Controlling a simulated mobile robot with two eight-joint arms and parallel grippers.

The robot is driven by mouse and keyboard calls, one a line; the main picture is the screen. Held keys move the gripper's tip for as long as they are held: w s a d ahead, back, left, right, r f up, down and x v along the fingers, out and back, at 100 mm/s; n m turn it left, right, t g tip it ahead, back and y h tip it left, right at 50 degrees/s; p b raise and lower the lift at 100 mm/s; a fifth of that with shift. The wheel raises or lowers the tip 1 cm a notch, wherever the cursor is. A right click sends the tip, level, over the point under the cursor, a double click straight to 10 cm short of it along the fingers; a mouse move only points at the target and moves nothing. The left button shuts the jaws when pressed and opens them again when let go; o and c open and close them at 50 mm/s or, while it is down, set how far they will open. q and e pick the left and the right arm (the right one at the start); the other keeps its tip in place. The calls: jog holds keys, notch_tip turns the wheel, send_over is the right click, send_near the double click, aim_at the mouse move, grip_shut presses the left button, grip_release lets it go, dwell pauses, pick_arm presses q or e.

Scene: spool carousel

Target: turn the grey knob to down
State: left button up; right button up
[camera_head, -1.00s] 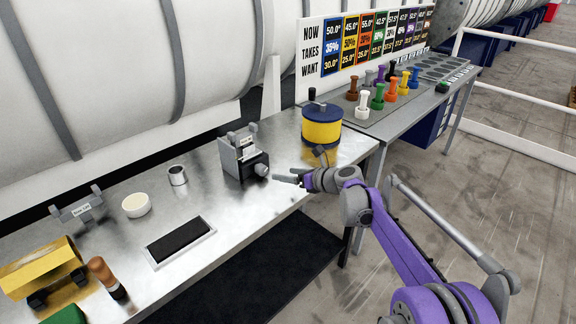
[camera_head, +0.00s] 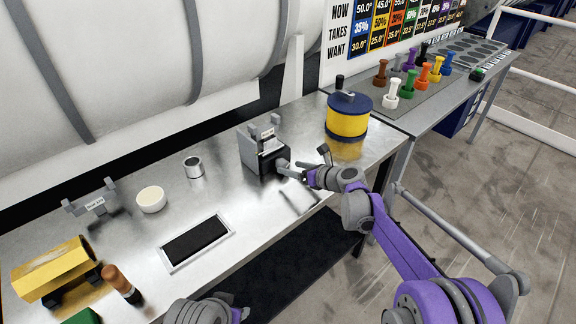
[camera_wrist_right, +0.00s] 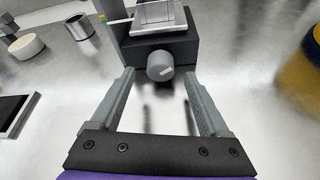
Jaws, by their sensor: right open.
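The grey knob (camera_head: 283,163) sticks out from the front of a dark box with a grey block (camera_head: 252,143) on the metal table. In the right wrist view the round knob (camera_wrist_right: 158,62) is at the top middle, with a short pale mark slanting right and slightly up on its face. My right gripper (camera_head: 290,173) is at the knob in the head view. In the right wrist view its open fingers (camera_wrist_right: 159,76) point at the knob, one tip on each side, with gaps showing. Part of the knob is hidden in the head view.
A yellow and blue drum (camera_head: 347,122) stands right of the box. A metal cup (camera_head: 194,167), a cream dish (camera_head: 151,199) and a black-topped tray (camera_head: 165,262) lie to the left. The table's front edge runs below my right gripper.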

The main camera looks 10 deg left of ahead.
aim_at(286, 166)
jog(key=shift+x, duration=1.55)
grip_shut()
